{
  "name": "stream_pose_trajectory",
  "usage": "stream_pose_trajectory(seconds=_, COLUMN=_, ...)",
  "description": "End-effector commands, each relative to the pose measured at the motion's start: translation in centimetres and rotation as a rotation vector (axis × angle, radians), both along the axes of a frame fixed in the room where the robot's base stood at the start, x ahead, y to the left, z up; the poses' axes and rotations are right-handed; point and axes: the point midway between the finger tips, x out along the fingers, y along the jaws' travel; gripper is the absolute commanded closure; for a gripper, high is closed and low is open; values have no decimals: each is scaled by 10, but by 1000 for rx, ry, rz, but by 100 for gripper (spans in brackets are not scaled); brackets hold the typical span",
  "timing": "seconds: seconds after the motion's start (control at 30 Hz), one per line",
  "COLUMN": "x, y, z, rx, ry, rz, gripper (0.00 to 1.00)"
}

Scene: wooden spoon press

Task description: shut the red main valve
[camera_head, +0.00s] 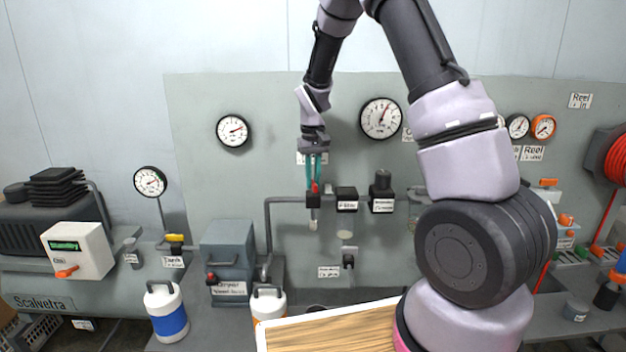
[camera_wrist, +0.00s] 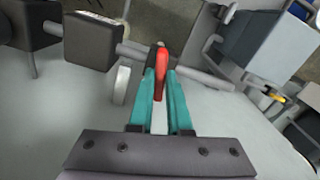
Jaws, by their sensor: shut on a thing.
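The red main valve's handle (camera_wrist: 161,68) stands between the teal fingertips of my gripper (camera_wrist: 161,80) in the wrist view. It sits on the grey pipe at the panel. In the head view the red handle (camera_head: 315,187) shows just below my gripper (camera_head: 315,175), which points down from above and is shut on it. The valve body (camera_head: 313,200) is dark and small beneath the fingers. The lower part of the handle and the valve's exact turn are hard to make out.
Black blocks (camera_head: 347,199) sit on the same pipe just right of the valve. A large gauge (camera_head: 381,118) hangs above right, another gauge (camera_head: 233,131) to the left. A grey dryer box (camera_head: 227,262) stands lower left. A wooden board (camera_head: 325,334) lies in front.

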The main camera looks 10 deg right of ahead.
Motion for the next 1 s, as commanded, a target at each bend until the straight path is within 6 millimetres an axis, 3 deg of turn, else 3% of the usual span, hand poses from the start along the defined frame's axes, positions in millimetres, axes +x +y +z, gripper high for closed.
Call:
stream_pose_trajectory(seconds=0.4, x=0, y=0, z=0, rx=1, ry=-1, rz=-225, gripper=100)
stream_pose_trajectory(seconds=1.0, x=1, y=0, z=1, rx=1, ry=-2, rz=-269, gripper=100)
